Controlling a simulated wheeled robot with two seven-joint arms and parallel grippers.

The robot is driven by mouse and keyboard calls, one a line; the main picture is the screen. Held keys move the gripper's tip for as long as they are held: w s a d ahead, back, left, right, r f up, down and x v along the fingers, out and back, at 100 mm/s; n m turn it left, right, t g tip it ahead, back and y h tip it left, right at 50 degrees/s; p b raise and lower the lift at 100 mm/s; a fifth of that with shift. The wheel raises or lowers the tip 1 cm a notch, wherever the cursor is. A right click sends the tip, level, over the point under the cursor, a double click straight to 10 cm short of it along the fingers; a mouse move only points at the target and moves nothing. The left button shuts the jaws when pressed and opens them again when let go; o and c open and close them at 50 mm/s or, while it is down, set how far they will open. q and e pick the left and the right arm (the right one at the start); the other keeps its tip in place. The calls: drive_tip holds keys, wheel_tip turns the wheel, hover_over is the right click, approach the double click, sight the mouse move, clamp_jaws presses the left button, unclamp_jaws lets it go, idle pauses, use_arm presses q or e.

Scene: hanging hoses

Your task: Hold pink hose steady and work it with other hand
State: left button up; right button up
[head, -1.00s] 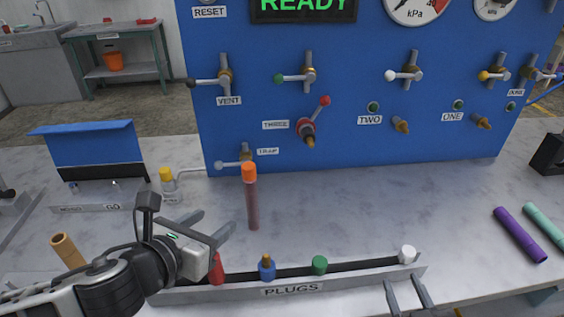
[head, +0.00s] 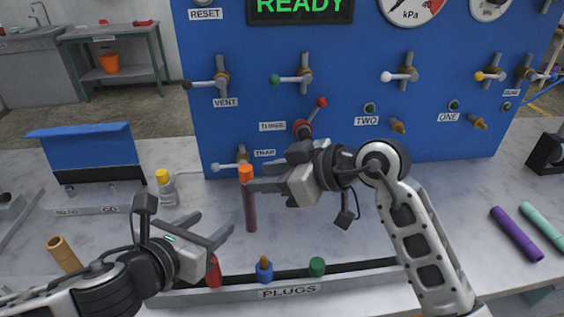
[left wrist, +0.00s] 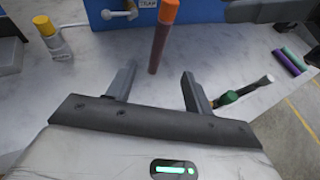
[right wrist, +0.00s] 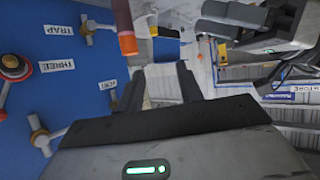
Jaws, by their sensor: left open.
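An upright brownish-pink hose (head: 250,212) with an orange upper end (head: 246,173) is at the middle of the counter, in front of the blue panel. It looks like the pink hose; I cannot tell whether its lower end touches the counter. My left gripper (head: 222,227) is open and empty, low and left of the hose. In the left wrist view the hose (left wrist: 159,48) is beyond the open fingers. My right gripper (head: 254,176) is beside the orange end, its fingers apart. In the right wrist view the hose (right wrist: 123,17) is beyond the fingertips, left of the gap.
The blue panel (head: 345,140) carries valves close behind. A plug tray (head: 230,293) with red, blue and green plugs lies in front. A yellow-capped bottle (head: 167,190) stands left. Purple (head: 517,235) and mint (head: 543,229) tubes lie right. My right arm covers the tray's right part.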

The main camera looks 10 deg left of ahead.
sight(245, 199)
use_arm(q)
drive_tip(key=x, duration=1.6)
drive_tip(key=shift+r, duration=0.1)
use_arm(e)
drive_tip(key=w+m+h, duration=0.1)
drive_tip(key=w+d+t+h, duration=0.1)
drive_tip(key=w+m+h, duration=0.1)
drive_tip(key=shift+d+r+m, duration=0.3)
drive_tip(key=shift+d, duration=0.05)
